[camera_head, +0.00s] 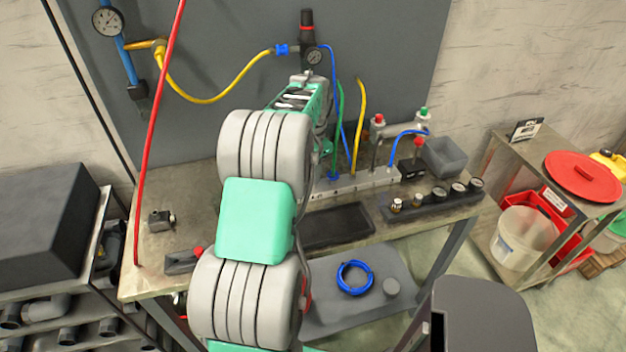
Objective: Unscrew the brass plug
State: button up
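My own arm, grey and green, rises through the middle of the view and reaches over the workbench (463,212) toward the back panel. Its far end is hidden behind its own links, so I cannot see the gripper's fingers or what they touch. I cannot make out a brass plug for certain. A small brass-coloured fitting (397,205) stands at the left end of a dark rack (428,208) on the right of the bench. Part of the bench behind my arm is hidden.
A manifold with blue, green and yellow hoses (361,125) runs along the bench's back. A dark tray (340,226) lies in front of it. A side cart (540,190) stands right.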

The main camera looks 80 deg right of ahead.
grip_shut()
